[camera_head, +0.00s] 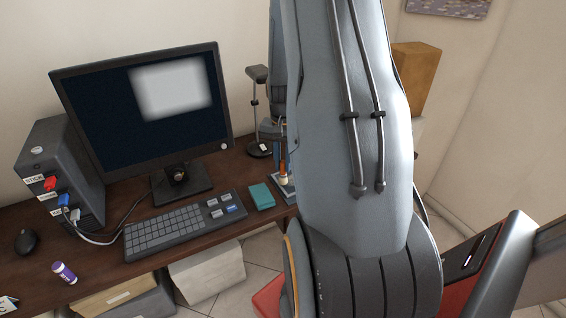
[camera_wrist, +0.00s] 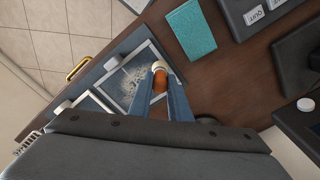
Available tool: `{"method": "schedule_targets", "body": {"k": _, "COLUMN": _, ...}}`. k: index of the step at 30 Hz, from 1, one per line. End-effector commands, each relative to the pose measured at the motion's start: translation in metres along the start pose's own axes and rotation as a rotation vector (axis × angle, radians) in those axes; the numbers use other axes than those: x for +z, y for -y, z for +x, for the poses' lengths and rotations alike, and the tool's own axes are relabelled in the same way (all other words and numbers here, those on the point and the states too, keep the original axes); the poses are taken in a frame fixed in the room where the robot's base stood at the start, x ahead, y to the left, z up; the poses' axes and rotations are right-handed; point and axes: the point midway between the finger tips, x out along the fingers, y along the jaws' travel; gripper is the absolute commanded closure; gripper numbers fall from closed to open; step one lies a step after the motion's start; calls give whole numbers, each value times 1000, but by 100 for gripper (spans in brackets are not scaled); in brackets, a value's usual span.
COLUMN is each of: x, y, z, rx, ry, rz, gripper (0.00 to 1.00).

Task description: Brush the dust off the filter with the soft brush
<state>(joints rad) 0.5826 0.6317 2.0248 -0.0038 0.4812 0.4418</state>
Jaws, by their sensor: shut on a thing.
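The filter (camera_wrist: 148,50) is a pale-framed panel with dark panes in the wrist view. A patch of whitish dust (camera_wrist: 126,80) lies on it, beside the brush. My gripper (camera_wrist: 166,84) is shut on the soft brush (camera_wrist: 160,80), which has an orange part and a cream tip. The brush is over the filter's right part; I cannot tell whether its tip touches. In the head view the brush (camera_head: 284,178) shows as a small orange and cream piece at the desk's right end, and only an edge of the filter (camera_head: 287,190) shows. My arm hides the rest.
A teal box (camera_head: 261,196) lies left of the filter, beside the keyboard (camera_head: 178,226). A monitor (camera_head: 145,110), computer tower (camera_head: 62,165) and dark stand (camera_head: 258,110) are on the desk. A yellow handle (camera_wrist: 77,69) is near the filter's edge.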

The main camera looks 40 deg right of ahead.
Motion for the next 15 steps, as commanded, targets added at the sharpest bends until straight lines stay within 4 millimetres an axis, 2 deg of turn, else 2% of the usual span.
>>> {"method": "schedule_targets", "body": {"k": 15, "x": 0, "y": 0, "z": 7, "rx": 0, "ry": 0, "rz": 0, "gripper": 100}}
